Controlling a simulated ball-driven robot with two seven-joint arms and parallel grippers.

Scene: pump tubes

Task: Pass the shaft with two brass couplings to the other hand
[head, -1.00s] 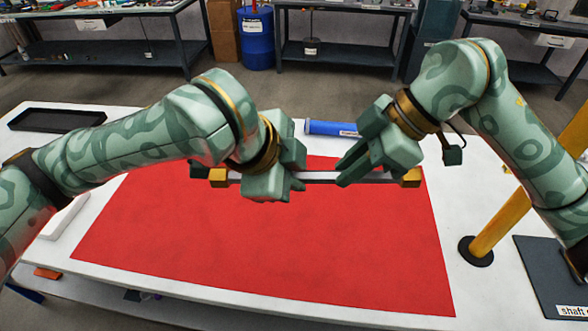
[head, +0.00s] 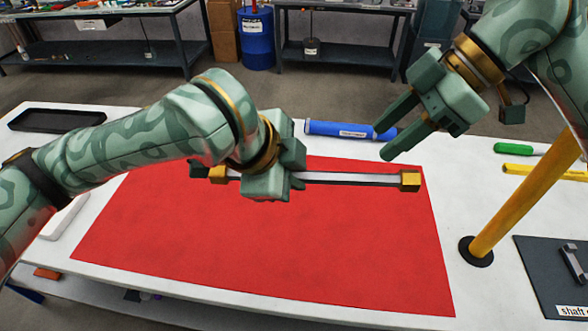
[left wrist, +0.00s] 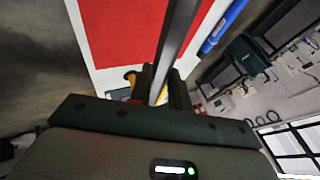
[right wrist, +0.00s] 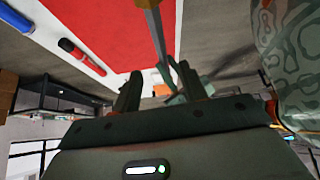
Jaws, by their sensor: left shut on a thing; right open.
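The shaft (head: 345,178) is a grey bar with a square brass coupling (head: 411,181) at its right end and another brass coupling (head: 218,174) at its left end. My left gripper (head: 290,180) is shut on the shaft near the left coupling and holds it level above the red mat. The shaft also runs up from the jaws in the left wrist view (left wrist: 177,40). My right gripper (head: 382,143) is open and empty, above and behind the right part of the shaft. In the right wrist view the shaft (right wrist: 156,35) is ahead of the open fingers.
A red mat (head: 250,260) covers the middle of the white table. A blue tube (head: 335,129) lies behind it. A yellow post (head: 515,205), a yellow bar (head: 535,172) and a green-handled item (head: 510,148) are at right. A dark pad (head: 545,285) and black tray (head: 60,120) flank the mat.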

